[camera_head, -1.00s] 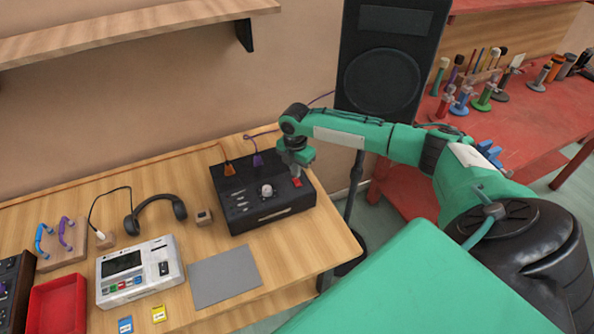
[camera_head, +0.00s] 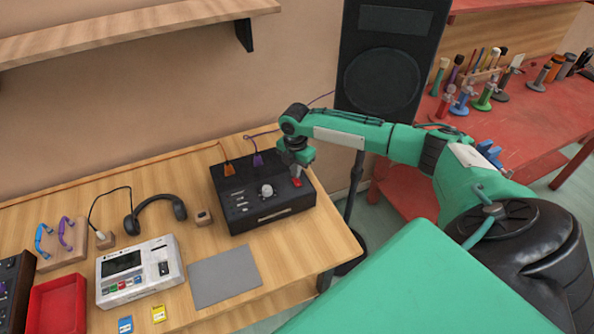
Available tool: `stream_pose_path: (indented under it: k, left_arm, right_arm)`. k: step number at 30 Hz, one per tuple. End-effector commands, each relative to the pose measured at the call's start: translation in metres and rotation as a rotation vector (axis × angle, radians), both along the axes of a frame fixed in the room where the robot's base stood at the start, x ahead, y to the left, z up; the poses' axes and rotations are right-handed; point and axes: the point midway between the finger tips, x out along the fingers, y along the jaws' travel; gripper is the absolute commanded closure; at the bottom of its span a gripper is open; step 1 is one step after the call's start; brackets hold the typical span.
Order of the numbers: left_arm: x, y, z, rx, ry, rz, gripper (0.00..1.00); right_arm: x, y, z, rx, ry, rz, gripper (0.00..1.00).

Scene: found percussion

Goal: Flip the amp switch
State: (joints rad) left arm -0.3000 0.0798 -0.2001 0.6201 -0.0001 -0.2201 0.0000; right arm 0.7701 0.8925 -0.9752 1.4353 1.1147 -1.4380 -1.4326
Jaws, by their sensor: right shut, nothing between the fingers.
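The amp is a black box (camera_head: 243,206) on the wooden table, with a pale round knob (camera_head: 267,191) on its top. A small red switch (camera_head: 297,183) shows at the right of its top. My right gripper (camera_head: 296,172) is shut and empty. It points down right at the red switch and partly hides it, so I cannot tell if they touch or which way the switch lies. My left gripper is not in view.
An orange plug (camera_head: 229,169) and a purple plug (camera_head: 258,160) stand at the amp's back edge. Headphones (camera_head: 156,207), a grey mat (camera_head: 224,277) and a white device (camera_head: 140,273) lie to the left. A tall black speaker (camera_head: 384,82) stands behind my right arm.

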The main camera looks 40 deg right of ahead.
Motion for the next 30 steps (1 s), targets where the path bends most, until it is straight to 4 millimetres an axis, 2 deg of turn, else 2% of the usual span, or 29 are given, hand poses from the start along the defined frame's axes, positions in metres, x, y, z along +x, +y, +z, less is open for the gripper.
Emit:
stream_pose_path:
  k: [30]
  left_arm:
    - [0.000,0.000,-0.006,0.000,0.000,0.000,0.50]
  right_arm:
    - [0.000,0.000,-0.016,0.000,0.000,0.000,1.00]
